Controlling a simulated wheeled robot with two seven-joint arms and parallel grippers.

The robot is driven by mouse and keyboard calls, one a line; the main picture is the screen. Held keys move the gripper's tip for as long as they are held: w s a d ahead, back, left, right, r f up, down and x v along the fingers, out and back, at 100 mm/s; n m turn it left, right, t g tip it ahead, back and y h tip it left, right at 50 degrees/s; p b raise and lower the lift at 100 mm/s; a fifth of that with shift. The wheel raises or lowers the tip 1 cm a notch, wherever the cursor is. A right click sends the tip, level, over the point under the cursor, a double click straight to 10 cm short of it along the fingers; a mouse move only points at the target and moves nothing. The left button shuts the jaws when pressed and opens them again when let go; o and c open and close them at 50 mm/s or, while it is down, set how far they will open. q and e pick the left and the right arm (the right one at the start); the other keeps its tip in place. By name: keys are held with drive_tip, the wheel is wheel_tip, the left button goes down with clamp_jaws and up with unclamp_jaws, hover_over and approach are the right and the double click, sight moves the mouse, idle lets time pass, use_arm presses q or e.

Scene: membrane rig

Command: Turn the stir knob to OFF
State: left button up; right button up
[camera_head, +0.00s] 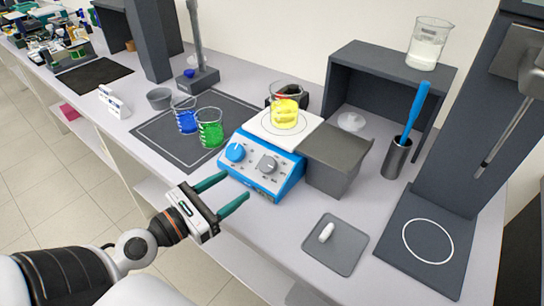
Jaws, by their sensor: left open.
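A blue stirring hotplate (262,165) with a white top plate sits on the bench in the middle of the view. Its front has a blue knob (235,152) on the left and a grey knob (268,164) on the right. Which one is the stir knob is too small to read. A beaker of yellow liquid (285,113) stands on the plate. My left gripper (229,193) is open and empty, with green fingers in front of and below the hotplate's front face, apart from both knobs. My right gripper is not in view.
Beakers of blue liquid (186,119) and green liquid (209,133) stand on a dark mat left of the hotplate. A grey box (333,158) stands close on its right. A grey tray (336,248) holds a white stir bar (326,233). The bench front edge lies under my gripper.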

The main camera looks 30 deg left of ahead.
sight(266, 164)
use_arm(q)
drive_tip(key=p+x, duration=0.1)
drive_tip(key=x, duration=0.1)
drive_tip(key=p+x, duration=0.1)
drive_tip(key=p, duration=0.1)
drive_tip(key=shift+w+r, duration=0.4)
drive_tip(key=p+x, duration=0.1)
drive_tip(key=x, duration=0.2)
drive_tip(key=p+x, duration=0.1)
drive_tip(key=x, duration=0.2)
drive_tip(key=shift+f+p, duration=0.25)
drive_tip(key=shift+p, duration=0.1)
drive_tip(key=shift+w+d+f, duration=0.1)
drive_tip(key=shift+w+d, duration=0.15)
drive_tip(key=shift+w, duration=0.25)
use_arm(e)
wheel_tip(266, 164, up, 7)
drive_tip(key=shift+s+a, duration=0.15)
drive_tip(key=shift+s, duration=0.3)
use_arm(q)
drive_tip(key=shift+c, duration=0.5)
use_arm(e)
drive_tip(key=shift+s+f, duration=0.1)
use_arm(q)
drive_tip(key=c, duration=0.9)
drive_tip(key=shift+p, duration=0.3)
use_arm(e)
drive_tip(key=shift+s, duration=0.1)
